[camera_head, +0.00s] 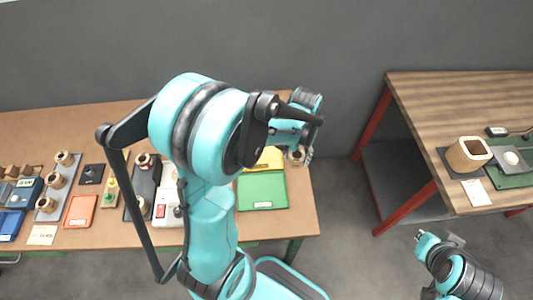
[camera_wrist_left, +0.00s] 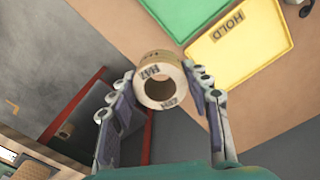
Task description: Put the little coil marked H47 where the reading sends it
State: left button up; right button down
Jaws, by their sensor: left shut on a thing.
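A little tan coil (camera_wrist_left: 160,83), a hollow ring with dark lettering on its face, is between the fingers of my left gripper (camera_wrist_left: 163,92) in the left wrist view. The lettering starts with H and looks like H47, but it is small. My left gripper is shut on the coil. In the head view the coil (camera_head: 297,158) shows by the right end of the left bench, just right of the yellow tray (camera_head: 268,157). The yellow tray reads HOLD in the left wrist view (camera_wrist_left: 240,50). A green tray (camera_head: 263,190) lies beside it.
The left bench (camera_head: 303,205) also carries a grey rack (camera_head: 70,174) of coils, an orange tray (camera_head: 80,211), a blue tray (camera_head: 10,226) and a white device with a red switch (camera_head: 166,220). My left arm hides its middle. A wooden table (camera_head: 440,100) stands right across a gap.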

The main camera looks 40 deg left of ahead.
pick_arm(q)
jog(key=s+a+n+b, duration=0.2)
jog(key=s+a+n, duration=0.1)
jog(key=a, duration=0.2)
jog(key=w+a+f+b, duration=0.1)
jog(key=a+f, duration=0.1)
jog(key=a, duration=0.1)
jog(key=w+a+f+b, duration=0.1)
jog(key=a+f, duration=0.1)
jog(key=a, duration=0.2)
jog(key=w+a+f+b, duration=0.1)
jog(key=a+f, duration=0.1)
jog(key=a, duration=0.2)
jog(key=shift+w+b, duration=0.2)
jog(key=shift+b, duration=0.2)
notch_tip(320, 180, down, 3)
jog(key=shift+f+b, duration=0.1)
jog(key=shift+b, duration=0.75)
jog(key=shift+f, duration=0.35)
jog(key=shift+f, duration=0.1)
jog(key=o, duration=1.3)
jog(key=shift+o, duration=0.2)
